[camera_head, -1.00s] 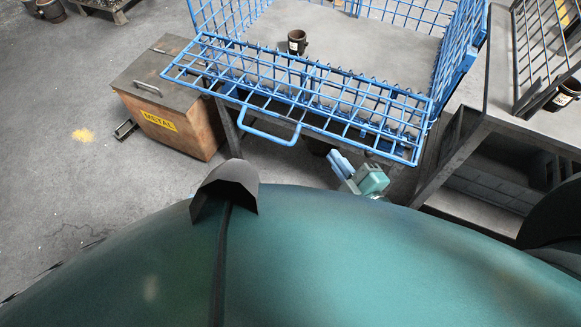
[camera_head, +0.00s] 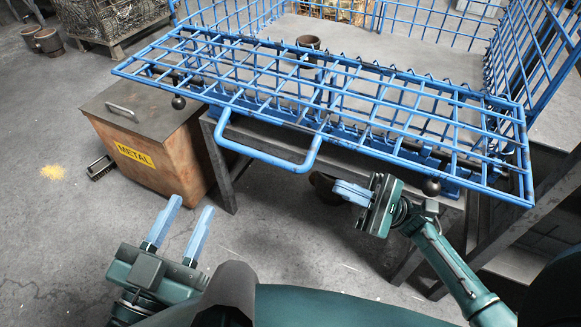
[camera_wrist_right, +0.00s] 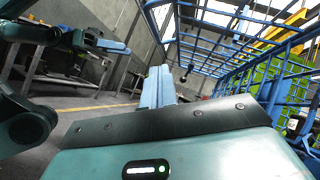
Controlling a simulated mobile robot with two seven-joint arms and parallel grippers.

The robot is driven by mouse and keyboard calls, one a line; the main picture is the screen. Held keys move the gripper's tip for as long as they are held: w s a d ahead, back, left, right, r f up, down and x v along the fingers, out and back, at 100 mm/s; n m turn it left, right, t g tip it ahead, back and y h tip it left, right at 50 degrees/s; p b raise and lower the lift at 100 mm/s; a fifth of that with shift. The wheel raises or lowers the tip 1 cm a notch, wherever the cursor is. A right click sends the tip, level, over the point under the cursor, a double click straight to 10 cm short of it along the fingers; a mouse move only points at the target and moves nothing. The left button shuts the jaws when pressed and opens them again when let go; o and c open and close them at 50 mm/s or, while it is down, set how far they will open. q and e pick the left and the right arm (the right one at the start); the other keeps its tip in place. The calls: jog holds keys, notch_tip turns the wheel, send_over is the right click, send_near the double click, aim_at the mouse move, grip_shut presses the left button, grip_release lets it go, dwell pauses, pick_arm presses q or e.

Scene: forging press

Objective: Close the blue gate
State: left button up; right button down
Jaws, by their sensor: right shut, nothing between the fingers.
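The blue gate (camera_head: 330,105) is a wire-mesh panel on the front of a blue cage. It lies folded outward, roughly flat, towards me, with its U-shaped blue handle (camera_head: 265,157) at the near edge. My right gripper (camera_head: 345,192) is shut and empty, just below the gate's near edge, right of the handle. It also shows in the right wrist view (camera_wrist_right: 157,85), with blue mesh above and to the right; I cannot tell whether they touch. My left gripper (camera_head: 189,208) is open and empty, left of and below the handle.
A brown box (camera_head: 165,150) labelled METAL stands at the left, beside the dark table frame (camera_head: 225,175) under the cage.

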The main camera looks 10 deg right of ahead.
jog(key=n, duration=0.1)
jog(key=p, duration=0.1)
send_near(272, 158)
jog(key=w+a+r, duration=0.1)
jog(key=w+a, duration=0.1)
jog(key=a, duration=0.2)
pick_arm(q)
jog(key=shift+w+r, duration=0.1)
pick_arm(e)
jog(key=shift+s+a+r+g, duration=0.3)
jog(key=shift+a+r+g, duration=0.1)
jog(key=shift+r, duration=0.25)
pick_arm(q)
jog(key=shift+a, duration=0.1)
pick_arm(e)
jog(key=shift+r, duration=0.1)
